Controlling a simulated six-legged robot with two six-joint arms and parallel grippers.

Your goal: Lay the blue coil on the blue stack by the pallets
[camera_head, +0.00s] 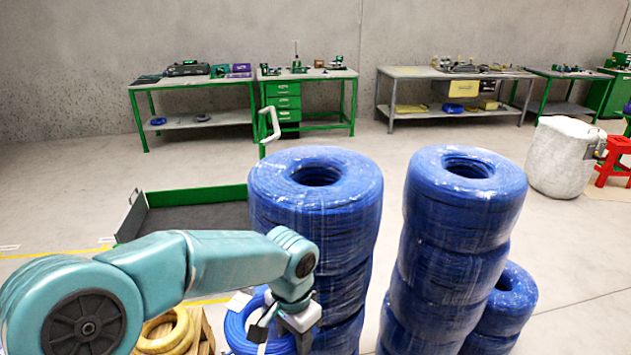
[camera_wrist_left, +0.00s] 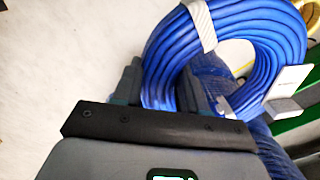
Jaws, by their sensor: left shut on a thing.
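A loose blue coil (camera_head: 238,330) hangs in my left gripper (camera_head: 296,335) in the head view, low and just left of the nearer tall blue stack. In the left wrist view the blue coil (camera_wrist_left: 240,25) has a pale band around it and a white tag, and my left gripper (camera_wrist_left: 160,88) is shut on its rim. The left blue stack (camera_head: 320,235) and the right blue stack (camera_head: 445,255) are tall piles of wrapped coils with open round tops. My gripper is below the top of the left stack. My right gripper is not in view.
A yellow coil (camera_head: 168,330) lies on a wooden pallet (camera_head: 205,335) behind my left arm. A green-sided cart (camera_head: 195,195) stands behind the left stack. A shorter blue stack (camera_head: 508,300) stands at the right. Workbenches line the wall, with clear floor before them.

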